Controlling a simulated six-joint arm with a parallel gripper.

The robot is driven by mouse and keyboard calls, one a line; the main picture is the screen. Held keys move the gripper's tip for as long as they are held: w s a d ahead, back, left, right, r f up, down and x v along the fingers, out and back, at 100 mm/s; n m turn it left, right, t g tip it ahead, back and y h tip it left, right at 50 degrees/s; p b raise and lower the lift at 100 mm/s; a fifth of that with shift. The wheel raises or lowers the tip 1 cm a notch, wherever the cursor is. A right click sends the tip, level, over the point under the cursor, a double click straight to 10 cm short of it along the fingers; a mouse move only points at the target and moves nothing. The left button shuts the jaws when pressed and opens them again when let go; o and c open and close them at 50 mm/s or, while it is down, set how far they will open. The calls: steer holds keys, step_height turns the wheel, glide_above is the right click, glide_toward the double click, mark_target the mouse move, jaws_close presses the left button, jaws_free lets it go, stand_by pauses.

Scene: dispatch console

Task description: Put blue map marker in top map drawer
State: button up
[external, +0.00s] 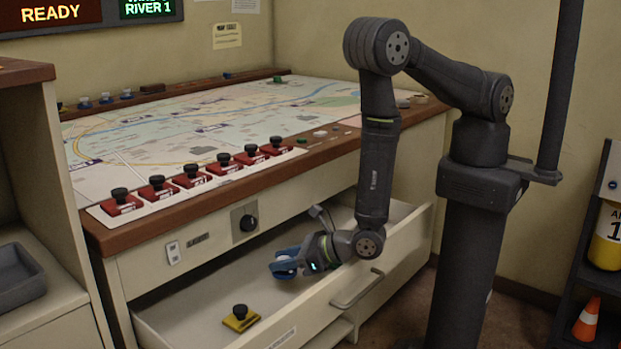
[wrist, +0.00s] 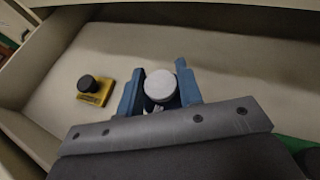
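The top map drawer (external: 190,312) is pulled open below the map table. My gripper (external: 285,266) is down inside it, between the drawer walls. In the wrist view, the blue fingers of my gripper (wrist: 160,88) stand on both sides of a map marker with a round white knob (wrist: 160,85) and look shut on it. Its base is mostly hidden by the fingers, so its blue colour and whether it touches the drawer floor are hard to tell. A yellow marker with a black knob (external: 240,318) sits on the drawer floor to the left, also in the wrist view (wrist: 95,91).
Several red blocks with black knobs (external: 191,175) line the table's front edge above the drawer. Small blue pieces with pale tops (external: 106,98) stand at the table's back left. The drawer front with its handle (external: 357,288) is close beside my wrist. The drawer floor around the yellow marker is clear.

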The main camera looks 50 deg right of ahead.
steer(key=o, duration=0.3)
steer(key=shift+r, duration=0.1)
steer(key=shift+r, duration=0.3)
steer(key=v, duration=1.2)
steer(key=shift+r, duration=0.15)
steer(key=x, duration=1.2)
steer(key=shift+f, duration=0.5)
steer(key=shift+r, duration=0.1)
